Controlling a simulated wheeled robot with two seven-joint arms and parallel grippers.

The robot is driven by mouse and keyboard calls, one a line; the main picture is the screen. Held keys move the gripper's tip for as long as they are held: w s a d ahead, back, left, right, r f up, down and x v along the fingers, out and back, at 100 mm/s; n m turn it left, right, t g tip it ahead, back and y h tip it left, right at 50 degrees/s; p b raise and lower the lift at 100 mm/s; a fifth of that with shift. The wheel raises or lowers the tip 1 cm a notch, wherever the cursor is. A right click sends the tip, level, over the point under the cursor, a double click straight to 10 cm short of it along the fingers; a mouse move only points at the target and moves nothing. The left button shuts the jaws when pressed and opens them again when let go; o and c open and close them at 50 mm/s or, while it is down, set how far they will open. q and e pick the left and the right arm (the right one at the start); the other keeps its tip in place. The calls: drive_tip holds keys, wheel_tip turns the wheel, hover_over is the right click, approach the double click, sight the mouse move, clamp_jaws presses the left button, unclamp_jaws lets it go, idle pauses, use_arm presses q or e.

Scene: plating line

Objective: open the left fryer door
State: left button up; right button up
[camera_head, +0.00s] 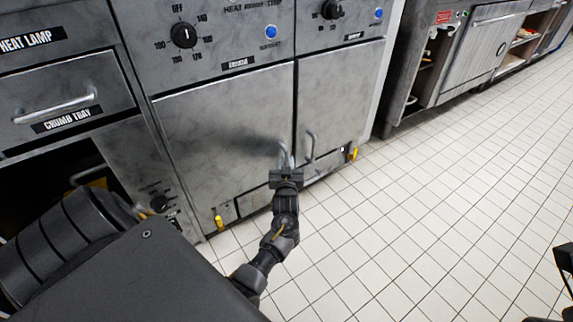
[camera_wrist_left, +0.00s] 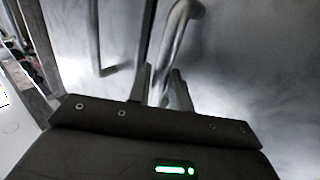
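The left fryer door (camera_head: 215,140) is a grey metal panel that sits flush in the fryer front. Its upright bar handle (camera_head: 283,152) is near its right edge, and the handle also shows in the left wrist view (camera_wrist_left: 182,30). My left gripper (camera_head: 286,172) is at the lower part of this handle. In the left wrist view its two fingers (camera_wrist_left: 161,78) stand a little apart, with the bar running down between them. Whether they press on it is unclear. A dark part cut off at the head view's right edge looks like my right arm; its fingers cannot be made out.
The right fryer door (camera_head: 340,100), with its own handle (camera_head: 310,147), is close beside the left one. Above are control panels with knobs (camera_head: 184,35). A crumb tray drawer (camera_head: 70,95) is at the left. The tiled floor (camera_head: 440,190) in front is clear.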

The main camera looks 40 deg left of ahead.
use_arm(q)
drive_tip(key=shift+w+a, duration=0.15)
clamp_jaws()
